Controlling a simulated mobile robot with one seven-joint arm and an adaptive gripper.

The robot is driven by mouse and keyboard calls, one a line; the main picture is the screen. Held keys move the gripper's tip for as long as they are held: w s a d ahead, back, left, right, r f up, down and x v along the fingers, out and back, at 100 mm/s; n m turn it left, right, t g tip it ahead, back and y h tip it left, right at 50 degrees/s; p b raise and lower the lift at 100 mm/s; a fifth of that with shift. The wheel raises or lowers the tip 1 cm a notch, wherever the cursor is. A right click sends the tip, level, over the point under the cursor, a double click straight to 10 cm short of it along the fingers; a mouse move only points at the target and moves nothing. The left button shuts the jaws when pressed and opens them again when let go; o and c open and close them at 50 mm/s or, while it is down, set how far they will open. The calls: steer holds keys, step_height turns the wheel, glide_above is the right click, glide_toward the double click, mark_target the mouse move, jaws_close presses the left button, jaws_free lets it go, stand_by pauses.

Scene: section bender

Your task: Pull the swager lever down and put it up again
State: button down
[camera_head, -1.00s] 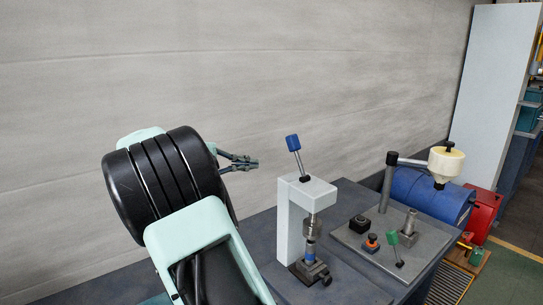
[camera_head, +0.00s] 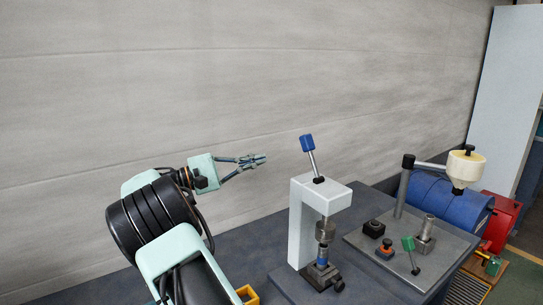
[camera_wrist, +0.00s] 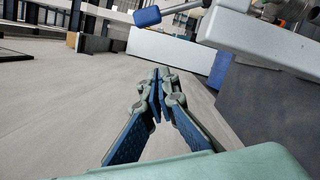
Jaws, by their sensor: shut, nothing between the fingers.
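The lever with a blue grip (camera_head: 307,143) stands up, tilted slightly left, on top of a white C-shaped press (camera_head: 302,225), which I take for the swager. In the wrist view the blue grip (camera_wrist: 148,17) is at the top, left of the white press head (camera_wrist: 260,35). My gripper (camera_head: 265,158) is shut and empty, pointing right. In the head view it appears left of the blue grip, with a gap between them. In the wrist view my fingertips (camera_wrist: 160,72) are together below the grip in the picture, not touching it.
A grey plate (camera_head: 362,243) to the right bears a short green-handled lever (camera_head: 408,244), small blocks and a post with a cream cup (camera_head: 466,168). A blue drum (camera_head: 445,200) and red box (camera_head: 503,216) lie beyond.

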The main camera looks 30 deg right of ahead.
mark_target(302, 145)
steer(key=s+d+r+p, duration=0.1)
steer(key=s+d+r, duration=0.2)
steer(key=d, duration=0.6)
steer(key=shift+s, duration=0.55)
steer(key=shift+s+d+r+m+b, duration=0.15)
steer(key=shift+s+r+m+b, duration=0.25)
steer(key=shift+m, duration=0.2)
steer(key=shift+s+d+r+m+g+y+b, duration=0.15)
steer(key=shift+s+r+m+y+b, duration=0.15)
steer(key=shift+m+b, duration=0.35)
steer(key=shift+s+a+r+m+g+y+b, duration=0.1)
steer(key=shift+s+r+m+g+y+b, duration=0.1)
steer(key=shift+s+m+b, duration=0.3)
steer(key=s+m+b, duration=0.2)
steer(key=b, duration=0.1)
steer(key=s+r+m+b, duration=0.1)
steer(key=shift+d+m+y+b, duration=0.3)
steer(key=shift+m+b, duration=0.05)
steer(key=shift+b, duration=0.05)
steer(key=s+m+b, duration=0.1)
steer(key=b, duration=0.1)
steer(key=s+m+y+b, duration=0.1)
steer(key=s+m+b, duration=0.1)
steer(key=b, duration=0.1)
steer(key=s+m+t+b, duration=0.1)
steer(key=m+b, duration=0.1)
steer(key=shift+s+d+r+b, duration=0.3)
steer(key=shift+s+b, duration=0.05)
